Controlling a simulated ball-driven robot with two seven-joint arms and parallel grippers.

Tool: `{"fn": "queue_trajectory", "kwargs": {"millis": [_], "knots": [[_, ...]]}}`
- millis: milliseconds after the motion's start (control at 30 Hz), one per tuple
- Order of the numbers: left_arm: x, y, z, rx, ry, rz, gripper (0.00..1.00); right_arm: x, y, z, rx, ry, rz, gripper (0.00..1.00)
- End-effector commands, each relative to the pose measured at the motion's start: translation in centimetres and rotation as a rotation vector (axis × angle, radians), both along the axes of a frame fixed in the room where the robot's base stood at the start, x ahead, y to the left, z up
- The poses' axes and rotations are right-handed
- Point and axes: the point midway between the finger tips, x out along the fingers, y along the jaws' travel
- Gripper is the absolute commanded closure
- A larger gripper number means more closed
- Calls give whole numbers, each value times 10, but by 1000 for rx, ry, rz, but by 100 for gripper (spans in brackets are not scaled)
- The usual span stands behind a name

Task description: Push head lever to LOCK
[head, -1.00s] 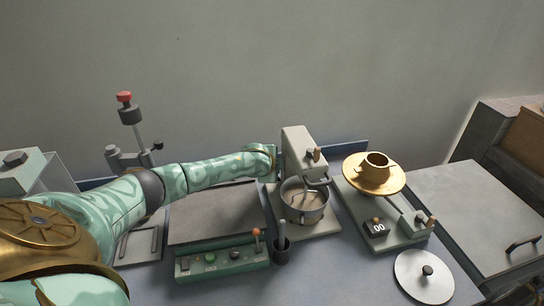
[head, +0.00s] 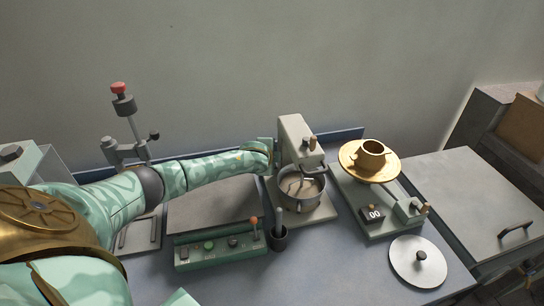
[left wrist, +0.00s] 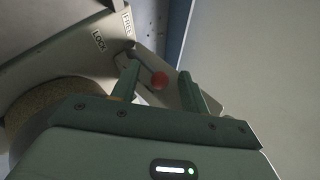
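The stand mixer (head: 297,135) is grey, with its head over a metal bowl (head: 303,190). In the left wrist view, the mixer's side (left wrist: 60,35) carries LOCK and FREE labels. The head lever (left wrist: 159,81) shows a red ball knob, near the FREE label. My left gripper (left wrist: 160,88) is open, with one finger on each side of the knob; contact cannot be told. In the head view my left arm reaches to the mixer's left side, and its fingertips are hidden there. My right gripper is not in view.
A green control box (head: 220,250) with a small orange-knobbed lever stands in front of a grey plate. A dark cup (head: 278,238) and a round lid (head: 418,262) are in front.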

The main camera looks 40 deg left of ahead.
Motion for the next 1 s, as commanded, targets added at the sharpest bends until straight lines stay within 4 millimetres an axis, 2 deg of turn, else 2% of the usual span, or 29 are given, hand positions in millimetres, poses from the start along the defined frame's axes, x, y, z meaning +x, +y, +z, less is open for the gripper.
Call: {"fn": "queue_trajectory", "kwargs": {"millis": [167,267,500,700,833,1000], "knots": [[-2,-2,2,-2,1,-3,55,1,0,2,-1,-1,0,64],[-10,-5,11,-2,1,-3,55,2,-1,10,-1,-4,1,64],[-55,-19,51,-1,1,-5,55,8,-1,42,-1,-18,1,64],[-93,-32,81,-1,1,-4,55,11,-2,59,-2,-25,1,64],[-109,-37,93,-1,1,-2,55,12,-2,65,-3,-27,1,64],[-119,-40,100,0,1,0,55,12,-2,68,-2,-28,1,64]]}}
